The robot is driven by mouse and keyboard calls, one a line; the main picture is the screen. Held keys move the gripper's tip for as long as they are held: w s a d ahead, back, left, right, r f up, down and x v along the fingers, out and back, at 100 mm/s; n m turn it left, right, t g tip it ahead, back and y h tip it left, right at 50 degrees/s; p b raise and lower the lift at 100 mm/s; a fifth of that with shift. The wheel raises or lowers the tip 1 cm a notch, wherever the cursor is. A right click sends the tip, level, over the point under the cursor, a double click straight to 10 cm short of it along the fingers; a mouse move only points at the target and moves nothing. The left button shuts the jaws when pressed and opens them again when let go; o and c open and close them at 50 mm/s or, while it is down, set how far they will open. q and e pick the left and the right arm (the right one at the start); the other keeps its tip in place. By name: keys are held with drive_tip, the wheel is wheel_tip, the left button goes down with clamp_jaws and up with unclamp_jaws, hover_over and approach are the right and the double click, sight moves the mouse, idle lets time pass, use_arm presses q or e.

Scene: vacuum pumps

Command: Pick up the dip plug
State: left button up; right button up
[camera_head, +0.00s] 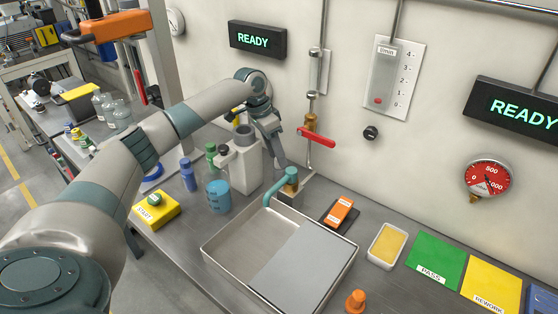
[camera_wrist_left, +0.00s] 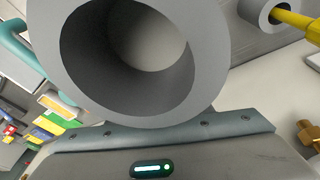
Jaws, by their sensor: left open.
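The grey pump (camera_head: 242,165) stands on the bench with a black knob and upright pipes on top. My left gripper (camera_head: 276,150) is open, beside the pump's top and pointing down. In the left wrist view, a large hollow grey pipe mouth (camera_wrist_left: 205,75) fills the middle, very near the camera. A yellow rod (camera_wrist_left: 292,18) stands in a smaller grey port at the upper right; a bit of yellow (camera_head: 238,110) also shows behind the pump top in the head view. I cannot tell for sure whether this is the dip plug. My fingertips are hidden in the wrist view.
A metal tray (camera_head: 232,243) with a teal spout (camera_head: 281,187) lies in front of the pump. A blue beaker (camera_head: 218,197) and bottles stand to its left. A red-handled valve (camera_head: 316,137) is on the wall behind.

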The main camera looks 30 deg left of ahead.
use_arm(q)
drive_tip(key=shift+w+d+f, duration=0.1)
drive_tip(key=shift+f, duration=0.3)
use_arm(e)
drive_tip(key=shift+d+r, duration=0.1)
drive_tip(key=shift+d, duration=0.15)
use_arm(q)
drive_tip(key=shift+c, duration=0.3)
clamp_jaws()
use_arm(e)
drive_tip(key=shift+a, duration=0.15)
drive_tip(key=shift+a, duration=0.15)
use_arm(q)
drive_tip(key=shift+r, duration=0.15)
